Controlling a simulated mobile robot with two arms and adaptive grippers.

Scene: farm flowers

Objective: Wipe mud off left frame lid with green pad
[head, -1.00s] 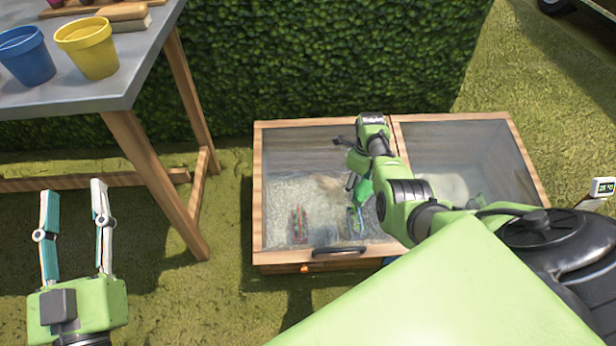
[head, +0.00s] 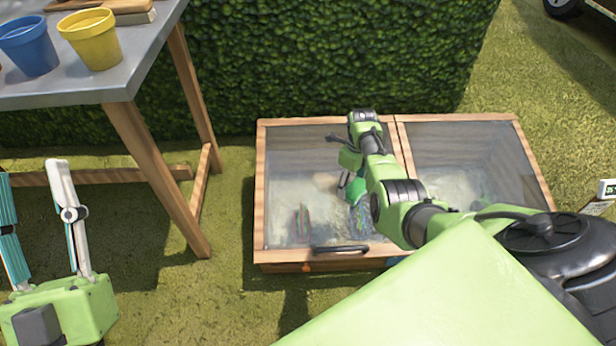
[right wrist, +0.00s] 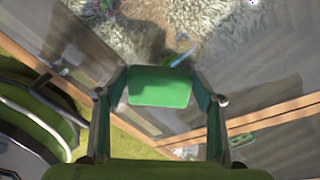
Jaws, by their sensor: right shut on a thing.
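The left frame lid (head: 290,160) is a glass pane in a wooden border, with a dark handle (head: 341,249) at its front edge. A faint brownish smear, perhaps the mud, shows on the glass (head: 325,181). My right gripper (head: 353,192) is over the right part of this lid, shut on the green pad (right wrist: 160,86). The pad lies between both fingers in the right wrist view; whether it touches the glass I cannot tell. My right arm hides part of the lid. My left gripper (head: 32,190) is open and empty, over the grass at the left.
The right frame lid (head: 460,150) adjoins on the right, partly behind my arm. A table (head: 105,80) with a blue pot (head: 28,47) and a yellow pot (head: 90,40) stands at the left. A hedge (head: 350,60) rises behind the frame. Grass is clear in front.

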